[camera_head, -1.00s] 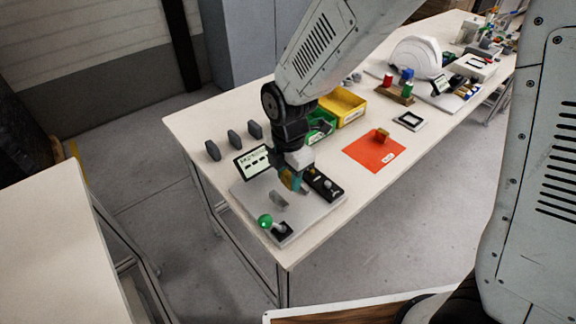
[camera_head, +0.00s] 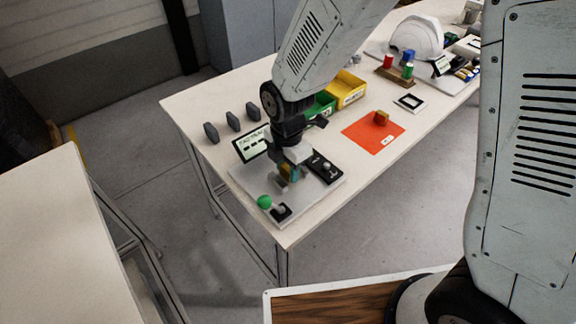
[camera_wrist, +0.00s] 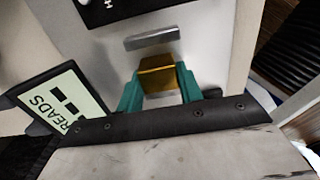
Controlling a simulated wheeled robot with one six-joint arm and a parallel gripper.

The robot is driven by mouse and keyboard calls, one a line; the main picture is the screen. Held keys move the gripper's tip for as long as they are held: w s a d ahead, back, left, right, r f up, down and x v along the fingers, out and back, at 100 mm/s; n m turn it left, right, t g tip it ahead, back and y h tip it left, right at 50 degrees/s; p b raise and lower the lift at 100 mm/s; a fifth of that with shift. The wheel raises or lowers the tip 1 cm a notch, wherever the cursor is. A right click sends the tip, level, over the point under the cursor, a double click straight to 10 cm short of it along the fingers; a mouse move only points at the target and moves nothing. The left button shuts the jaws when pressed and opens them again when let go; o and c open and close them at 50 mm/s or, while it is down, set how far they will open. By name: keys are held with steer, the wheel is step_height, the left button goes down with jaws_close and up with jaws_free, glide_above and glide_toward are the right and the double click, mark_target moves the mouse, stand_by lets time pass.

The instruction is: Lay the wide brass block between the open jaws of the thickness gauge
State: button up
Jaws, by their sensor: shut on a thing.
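The wide brass block (camera_wrist: 157,75) is held in my gripper (camera_wrist: 159,91), between its two teal fingers; the gripper also shows in the head view (camera_head: 289,174). The thickness gauge is a pale grey plate (camera_head: 312,198) with upright grey jaws, a tilted screen marked READS (camera_wrist: 62,105) and a green ball knob (camera_head: 264,202). In the wrist view one jaw (camera_wrist: 152,39) stands clear beyond the block. Another grey piece (camera_wrist: 162,98) shows between my fingers on the near side, partly hidden. The block appears between them; whether it touches the plate cannot be told.
A black box with a knob (camera_head: 325,168) sits on the plate's right side. Green (camera_head: 320,106) and yellow (camera_head: 347,89) bins stand behind. Several dark grey pieces (camera_head: 232,121) stand at left.

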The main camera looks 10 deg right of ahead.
steer(key=shift+f, duration=0.4)
steer(key=o, duration=1.2)
